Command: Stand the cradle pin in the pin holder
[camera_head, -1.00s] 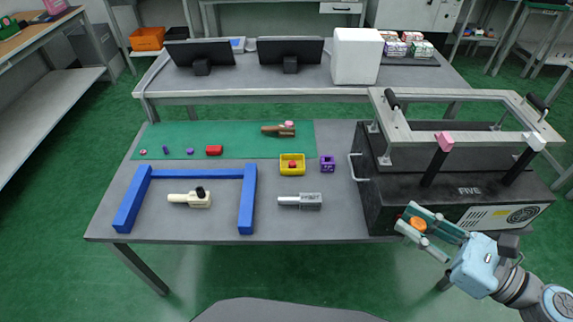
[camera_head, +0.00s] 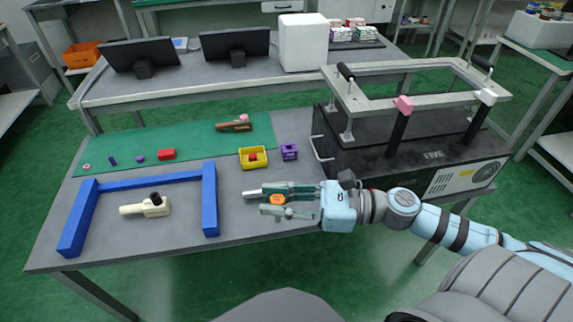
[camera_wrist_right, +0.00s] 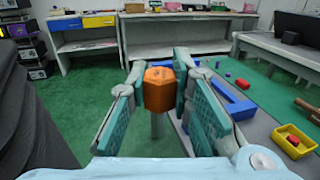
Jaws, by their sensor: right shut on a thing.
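My right gripper (camera_head: 277,202) is shut on an orange-headed pin (camera_head: 277,199), which I take to be the cradle pin. In the right wrist view, the many-sided orange head (camera_wrist_right: 159,89) sits between the two fingers (camera_wrist_right: 160,95), with a thin grey shaft hanging down below it. In the head view the gripper is over the table's front part. A small purple block (camera_head: 289,152) with openings, likely the pin holder, stands behind the gripper, right of a yellow tray. The gripper and the purple block are apart. My left gripper is out of view.
The yellow tray (camera_head: 246,163) holds a red piece. A grey lever fixture (camera_head: 252,194) is mostly hidden behind my gripper. A blue frame (camera_head: 208,200) surrounds a cream lever piece (camera_head: 145,207). The black box (camera_head: 380,160) with a raised metal frame is at right.

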